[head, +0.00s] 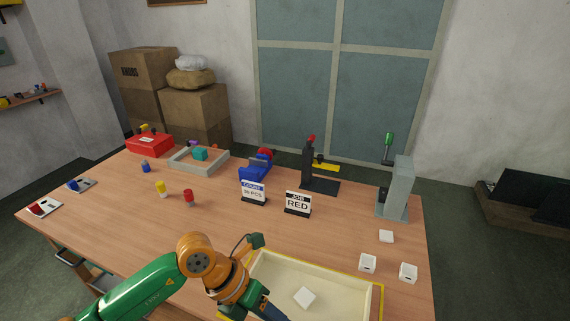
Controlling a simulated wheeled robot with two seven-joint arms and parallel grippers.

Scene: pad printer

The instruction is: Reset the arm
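A grey upright machine (400,190) stands at the right of the table, with a raised lever ending in a green handle (389,142). Left of it is a black stand (309,163) with a red knob on top and a yellow bar (326,167) sticking out to the right. My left gripper (262,284) is at the bottom centre, over the left side of a cream tray (318,268). Its fingers are partly hidden by the wrist and cut off by the frame edge, so I cannot tell its opening. My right gripper is out of view.
A white block (304,297) lies in the tray. White cubes (367,263) sit right of it. Signs reading COUNT (253,191) and JOB RED (297,203) stand mid-table near a blue vise-like device (256,168). Red and yellow bottles (188,197) stand left. The left front table is fairly clear.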

